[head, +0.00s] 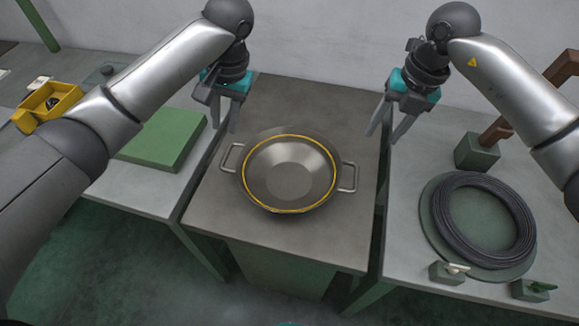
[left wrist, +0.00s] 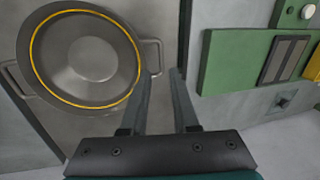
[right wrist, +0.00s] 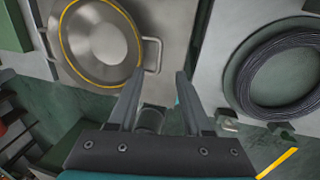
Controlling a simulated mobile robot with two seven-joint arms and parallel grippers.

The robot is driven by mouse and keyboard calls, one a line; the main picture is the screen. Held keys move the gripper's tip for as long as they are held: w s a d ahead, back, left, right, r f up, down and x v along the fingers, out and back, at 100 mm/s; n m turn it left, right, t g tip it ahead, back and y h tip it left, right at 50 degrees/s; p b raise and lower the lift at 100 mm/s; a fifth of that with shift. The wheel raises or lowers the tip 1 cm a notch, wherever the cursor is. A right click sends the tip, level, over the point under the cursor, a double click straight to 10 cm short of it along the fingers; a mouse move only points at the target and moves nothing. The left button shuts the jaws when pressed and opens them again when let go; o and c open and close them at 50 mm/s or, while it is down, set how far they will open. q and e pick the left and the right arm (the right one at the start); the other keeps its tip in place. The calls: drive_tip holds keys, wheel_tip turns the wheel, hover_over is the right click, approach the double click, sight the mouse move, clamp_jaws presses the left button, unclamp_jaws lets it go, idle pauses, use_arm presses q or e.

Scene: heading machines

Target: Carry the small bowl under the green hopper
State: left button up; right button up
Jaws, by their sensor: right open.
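A round metal bowl (head: 290,173) with a yellow ring inside its rim and two loop handles sits upright on the middle grey table. It looks empty. The bowl also shows in the left wrist view (left wrist: 84,58) and the right wrist view (right wrist: 98,42). My left gripper (head: 225,126) is open and empty above the table's left edge, behind and above the left handle (head: 231,158). My right gripper (head: 383,136) is open and empty above the right edge, behind and right of the right handle (head: 349,177). No green hopper can be made out in these views.
On the left table lie a green block (head: 165,138) and a yellow bin (head: 47,104). On the right table a black cable coil (head: 483,180) lies on a round green plate, with small green-based parts (head: 447,272) near the front edge. The middle table is clear around the bowl.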

sight(224, 160)
use_arm(q)
drive_tip(key=x, duration=1.5)
drive_tip(key=shift+f, duration=0.15)
use_arm(e)
drive_tip(key=a+f, duration=0.1)
drive_tip(key=f, duration=0.9)
drive_tip(key=a+f, duration=0.1)
drive_tip(key=f, duration=0.4)
drive_tip(key=shift+w+a, duration=0.25)
drive_tip(key=shift+a, duration=0.1)
use_arm(q)
drive_tip(key=c, duration=0.4)
use_arm(e)
drive_tip(key=c, duration=0.4)
use_arm(q)
clamp_jaws()
use_arm(e)
clamp_jaws()
use_arm(q)
drive_tip(key=shift+w, duration=0.1)
